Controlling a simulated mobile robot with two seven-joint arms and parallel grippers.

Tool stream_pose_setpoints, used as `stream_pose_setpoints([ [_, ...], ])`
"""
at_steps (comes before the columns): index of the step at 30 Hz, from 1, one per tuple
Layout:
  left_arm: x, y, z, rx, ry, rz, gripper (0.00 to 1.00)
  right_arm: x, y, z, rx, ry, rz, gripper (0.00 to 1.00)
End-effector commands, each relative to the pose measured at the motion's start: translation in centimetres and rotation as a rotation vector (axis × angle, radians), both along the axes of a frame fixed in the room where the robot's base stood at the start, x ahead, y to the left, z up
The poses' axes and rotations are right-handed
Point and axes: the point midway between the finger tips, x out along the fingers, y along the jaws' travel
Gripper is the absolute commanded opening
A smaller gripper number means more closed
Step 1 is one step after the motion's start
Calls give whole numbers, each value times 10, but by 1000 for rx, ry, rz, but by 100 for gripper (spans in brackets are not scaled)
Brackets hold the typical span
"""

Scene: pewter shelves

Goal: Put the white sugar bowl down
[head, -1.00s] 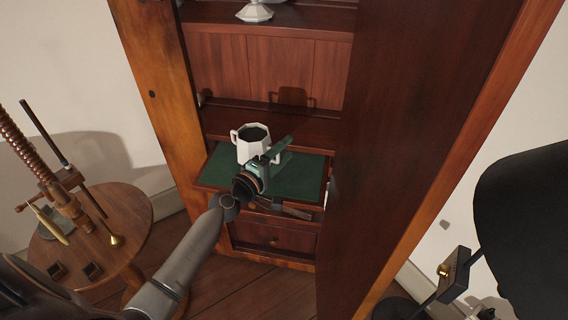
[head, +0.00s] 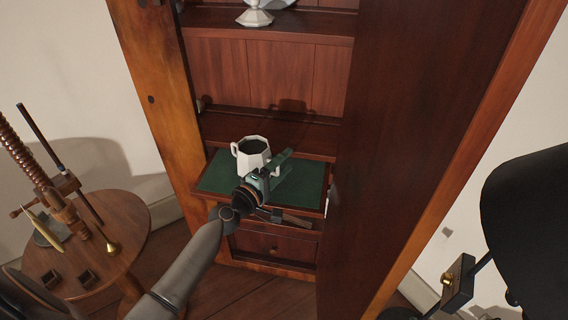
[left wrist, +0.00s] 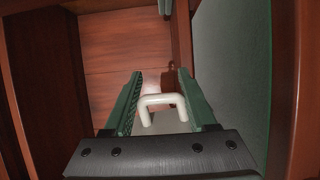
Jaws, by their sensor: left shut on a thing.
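The white sugar bowl (head: 250,160) is faceted, upright, dark inside, with a handle at its left. It is over the green panel of the pull-out shelf (head: 220,172); I cannot tell whether it touches. My left gripper (head: 279,167) is at the bowl's right side, shut on it. In the left wrist view, the white handle (left wrist: 162,99) lies between the two green fingers of the left gripper (left wrist: 164,100). Most of the bowl is hidden there. My right gripper is not in view.
The cabinet's open door (head: 405,130) stands close on the right. An upper shelf (head: 300,24) carries a white footed dish (head: 255,16). A closed drawer (head: 272,246) is below. A round wooden table (head: 125,225) with a screw press and small items stands at the left.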

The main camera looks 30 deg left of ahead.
Motion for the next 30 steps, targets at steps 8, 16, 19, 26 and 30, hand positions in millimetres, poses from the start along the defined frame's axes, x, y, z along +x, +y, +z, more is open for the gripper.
stream_pose_setpoints([
  [8, 0, 0, 0, 0, 0, 0, 73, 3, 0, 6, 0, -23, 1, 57],
  [16, 0, 0, 0, 0, 0, 0, 87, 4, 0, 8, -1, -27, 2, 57],
  [19, 0, 0, 0, 0, 0, 0, 87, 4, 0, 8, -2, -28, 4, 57],
  [26, -9, 2, 0, 1, 2, 0, 87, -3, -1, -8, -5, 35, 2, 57],
  [30, -35, 6, 0, 3, 3, -1, 87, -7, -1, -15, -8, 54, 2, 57],
])
